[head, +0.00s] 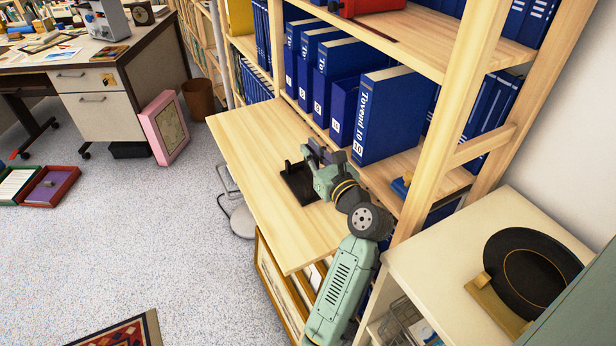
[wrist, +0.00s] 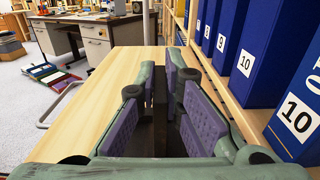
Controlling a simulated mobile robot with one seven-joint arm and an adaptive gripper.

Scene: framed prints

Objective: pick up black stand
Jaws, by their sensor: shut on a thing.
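The black stand (head: 297,187) is on the pale wooden pull-out shelf (head: 250,140), with a dark flat part and a raised part in the head view. My gripper (head: 314,158) is at the stand, reaching in from the right. In the wrist view the purple-padded fingers stand on both sides of the thin black upright of the stand (wrist: 160,103). My gripper is shut on the stand. The fingers hide part of it. I cannot tell whether its base still touches the wood.
Blue binders (head: 388,115) stand in a row just right of my gripper. A wooden shelf post (head: 440,130) is close to my arm. A black plate (head: 530,272) is on the cabinet at the right. The left part of the pull-out shelf is clear.

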